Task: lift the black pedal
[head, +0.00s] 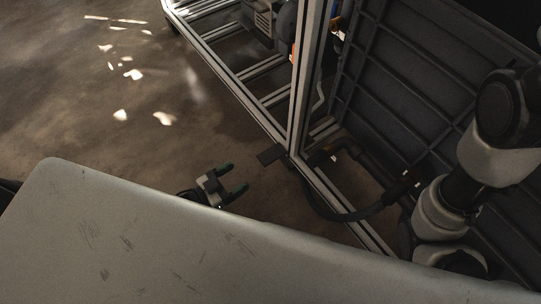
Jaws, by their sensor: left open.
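The black pedal (270,155) is a small flat dark plate. It sticks out to the left from the foot of the metal frame, low near the floor. My left gripper (235,177) has green-tipped fingers, which are spread apart with nothing between them. It is just to the left of the pedal and a little lower in the picture, with its fingers pointing toward the pedal and a small gap between them. The rest of my left arm is mostly hidden behind a pale surface. My right arm shows at the right, but its gripper is out of view.
A metal profile frame (298,85) with an upright post stands behind the pedal. A dark ribbed panel (410,90) leans at the right. A black hose (345,216) loops near the frame's foot. The pale scratched surface (150,235) fills the foreground. The brown floor (90,110) at left is clear.

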